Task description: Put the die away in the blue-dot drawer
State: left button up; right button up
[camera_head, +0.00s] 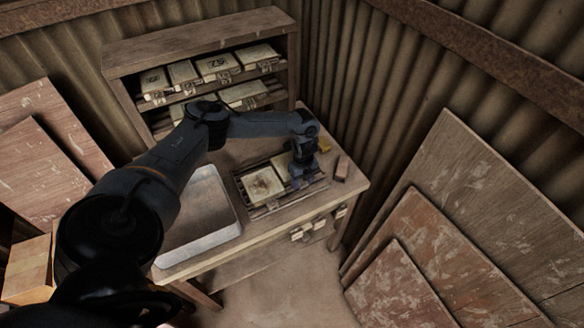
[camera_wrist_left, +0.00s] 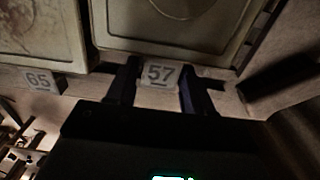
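In the left wrist view a pale, square-edged die (camera_wrist_left: 172,22) lies flat, with a tab marked 57 (camera_wrist_left: 159,74) at its front. My left gripper's fingers (camera_wrist_left: 160,88) stand apart on either side of this tab, very close to it; a narrow gap seems to show. In the head view my left gripper (camera_head: 303,178) is low over the right side of the slatted rack and partly hides the die there. My right gripper is out of view.
Another die (camera_head: 262,187) lies left on the rack; its tab reads 65 (camera_wrist_left: 40,80). A metal tray (camera_head: 205,215) is left of the rack, a dark block (camera_head: 342,168) right. Shelves (camera_head: 195,45) with several dies stand behind. Boards (camera_head: 440,230) lean at right.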

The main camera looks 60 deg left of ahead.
pick_arm(q)
grip_shut()
jog(key=shift+r, duration=0.15)
